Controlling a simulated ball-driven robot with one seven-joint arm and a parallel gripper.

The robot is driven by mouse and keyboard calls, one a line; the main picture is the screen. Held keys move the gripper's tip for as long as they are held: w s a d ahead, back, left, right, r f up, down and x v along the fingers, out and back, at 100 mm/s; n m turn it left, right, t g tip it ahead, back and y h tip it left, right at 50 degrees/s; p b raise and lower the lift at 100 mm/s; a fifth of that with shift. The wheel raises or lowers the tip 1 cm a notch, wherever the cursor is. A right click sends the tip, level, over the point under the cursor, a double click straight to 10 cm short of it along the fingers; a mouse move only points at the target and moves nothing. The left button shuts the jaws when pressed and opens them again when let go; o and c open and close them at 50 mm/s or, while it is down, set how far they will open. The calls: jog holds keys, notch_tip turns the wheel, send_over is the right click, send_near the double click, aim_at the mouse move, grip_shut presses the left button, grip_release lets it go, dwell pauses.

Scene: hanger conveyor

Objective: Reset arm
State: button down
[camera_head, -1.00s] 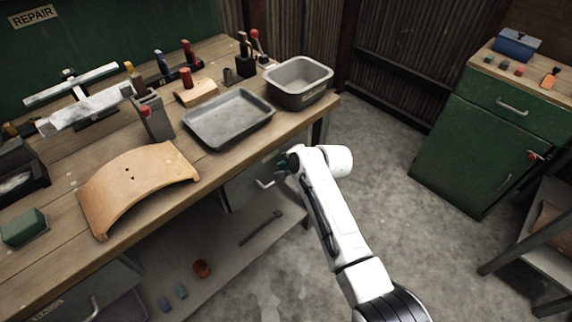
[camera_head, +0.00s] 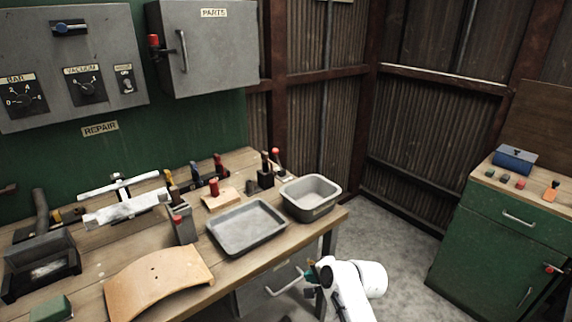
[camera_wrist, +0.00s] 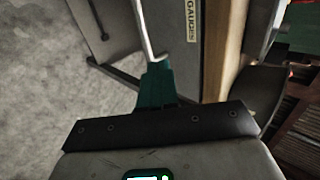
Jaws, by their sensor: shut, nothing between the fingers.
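My white arm (camera_head: 352,288) reaches up from the bottom of the head view, beside the front edge of the workbench (camera_head: 228,275). My gripper (camera_head: 306,274) shows as a small teal tip just below that edge, near a metal drawer handle (camera_head: 284,284). In the wrist view my gripper (camera_wrist: 157,75) has its teal fingers together and holds nothing. The handle (camera_wrist: 148,30) appears beyond the fingertips there; I cannot tell whether they touch it.
On the bench are a grey tray (camera_head: 247,228), a deep grey bin (camera_head: 310,196), a curved tan panel (camera_head: 160,283) and several tools. A grey PARTS cabinet (camera_head: 205,60) hangs above. A green cabinet (camera_head: 490,250) stands at right. Bare floor (camera_head: 408,262) lies between.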

jog(key=s+d+f+n+g+h, duration=0.15)
jog(key=s+d, duration=0.25)
jog(key=s, duration=0.4)
jog(key=s+d+f+n+g+h, duration=0.1)
jog(key=s+d+f+n, duration=0.2)
jog(key=s, duration=0.5)
jog(key=s+d+f+n+g+h, duration=0.15)
jog(key=s+d, duration=0.25)
jog(key=s, duration=0.5)
jog(key=s+d+r+n+g, duration=0.1)
jog(key=s+d, duration=0.1)
jog(key=s, duration=0.5)
jog(key=s+d+r+n+h, duration=0.1)
jog(key=s+d+r, duration=0.1)
jog(key=s, duration=0.5)
jog(key=s+d+r+n+g, duration=0.1)
jog(key=s+d+n, duration=0.1)
jog(key=s, duration=0.5)
jog(key=shift+s+d+r+g+h, duration=0.25)
jog(key=shift+s+d+g+h, duration=0.05)
jog(key=shift+s+d+h, duration=0.1)
jog(key=c, duration=1.8)
grip_release()
jog(key=shift+w, duration=0.1)
